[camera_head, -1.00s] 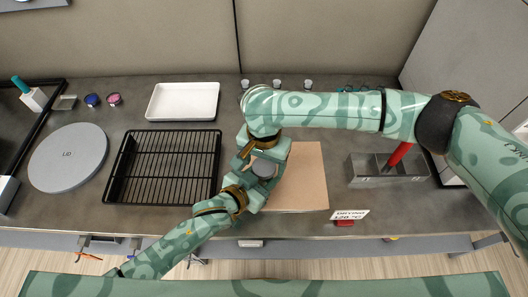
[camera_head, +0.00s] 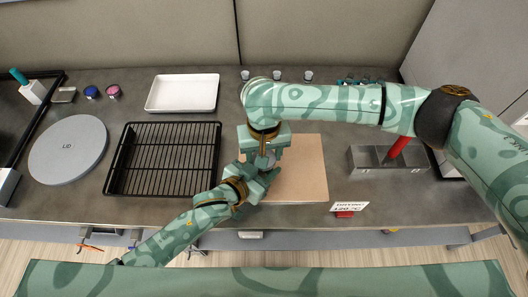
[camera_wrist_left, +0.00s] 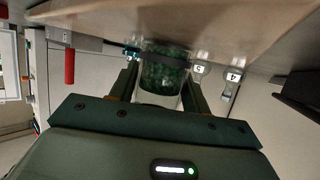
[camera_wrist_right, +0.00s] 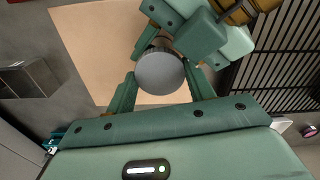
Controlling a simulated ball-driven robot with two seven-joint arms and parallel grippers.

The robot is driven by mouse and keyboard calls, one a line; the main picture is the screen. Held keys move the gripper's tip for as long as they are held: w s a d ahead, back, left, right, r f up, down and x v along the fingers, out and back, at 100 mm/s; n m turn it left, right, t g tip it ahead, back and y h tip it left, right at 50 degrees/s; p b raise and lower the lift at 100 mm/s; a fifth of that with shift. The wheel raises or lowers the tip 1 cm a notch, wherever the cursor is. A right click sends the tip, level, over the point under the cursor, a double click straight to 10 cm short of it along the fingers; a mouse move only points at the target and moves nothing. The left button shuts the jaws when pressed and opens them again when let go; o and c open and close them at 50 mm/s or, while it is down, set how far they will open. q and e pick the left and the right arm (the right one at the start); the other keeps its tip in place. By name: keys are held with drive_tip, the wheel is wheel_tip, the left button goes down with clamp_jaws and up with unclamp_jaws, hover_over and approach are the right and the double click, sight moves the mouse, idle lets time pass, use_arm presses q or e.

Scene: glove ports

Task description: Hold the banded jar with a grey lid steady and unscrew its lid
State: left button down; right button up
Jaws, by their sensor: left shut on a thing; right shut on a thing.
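The banded jar (camera_wrist_left: 163,75) shows in the left wrist view, clear with green contents and a dark band. It stands at the left part of the tan board. My left gripper (camera_head: 262,178) is shut on the jar's body from the front. The grey lid (camera_wrist_right: 160,71) is round and shows in the right wrist view, between the fingers of my right gripper (camera_wrist_right: 161,80). My right gripper is shut on the lid from above, with the left gripper close below it. In the head view both grippers hide most of the jar and lid.
The tan board (camera_head: 303,170) lies under the work. A black wire rack (camera_head: 150,160) is close on the left, with a white tray (camera_head: 182,93) behind it. A grey metal bin (camera_head: 375,160) with a red-handled tool and a small sign (camera_head: 349,206) are on the right.

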drive_tip(key=o, duration=1.1)
drive_tip(key=shift+c, duration=0.2)
drive_tip(key=shift+r, duration=2.3)
drive_tip(key=shift+c, duration=0.4)
wheel_tip(320, 180, up, 3)
drive_tip(key=shift+r+m, duration=0.1)
drive_tip(key=shift+m, duration=0.8)
wheel_tip(320, 180, down, 8)
drive_tip(key=shift+r, duration=0.1)
